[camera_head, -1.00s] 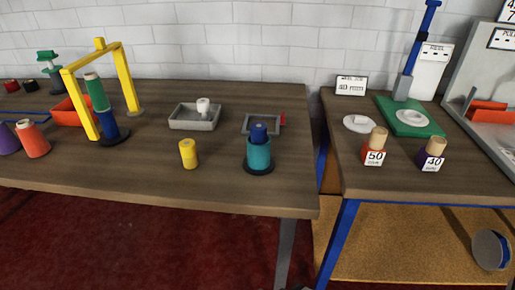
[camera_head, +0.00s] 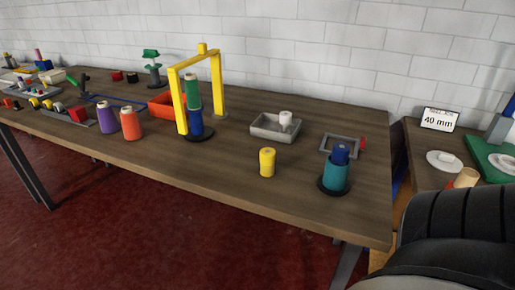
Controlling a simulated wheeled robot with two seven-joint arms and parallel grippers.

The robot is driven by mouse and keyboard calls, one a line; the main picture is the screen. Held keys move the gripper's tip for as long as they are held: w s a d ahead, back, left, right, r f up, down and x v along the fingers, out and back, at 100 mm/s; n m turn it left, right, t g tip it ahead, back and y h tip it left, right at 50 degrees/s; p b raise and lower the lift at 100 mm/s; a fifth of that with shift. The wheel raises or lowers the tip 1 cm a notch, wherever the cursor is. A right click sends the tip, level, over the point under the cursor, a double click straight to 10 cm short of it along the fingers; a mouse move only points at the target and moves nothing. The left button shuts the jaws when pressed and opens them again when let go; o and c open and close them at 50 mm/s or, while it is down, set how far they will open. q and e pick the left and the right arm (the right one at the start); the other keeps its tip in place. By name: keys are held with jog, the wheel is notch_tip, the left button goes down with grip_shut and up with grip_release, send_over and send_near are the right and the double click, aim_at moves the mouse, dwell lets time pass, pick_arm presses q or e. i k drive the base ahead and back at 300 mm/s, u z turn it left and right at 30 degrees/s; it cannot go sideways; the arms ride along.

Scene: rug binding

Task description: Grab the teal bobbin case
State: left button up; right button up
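The teal bobbin case (camera_head: 335,176) stands upright near the right end of the long wooden table. It is a teal cylinder on a dark round base (camera_head: 323,187), with a dark blue spool (camera_head: 341,153) standing up out of its top. Neither of my grippers shows. A black, ribbed part of my own arm fills the lower right corner, and it hides part of the second table.
A yellow spool (camera_head: 267,162) and a grey tray (camera_head: 263,131) stand left of the case. A grey frame (camera_head: 327,149) lies behind it. A yellow gantry (camera_head: 179,100) stands farther left. The table front between the orange cone (camera_head: 131,124) and yellow spool is clear.

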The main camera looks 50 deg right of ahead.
aim_at(334, 182)
jog(key=u, duration=0.4)
jog(key=k, duration=1)
jog(key=z, duration=1.15)
jog(key=i, duration=0.35)
jog(key=u, duration=0.1)
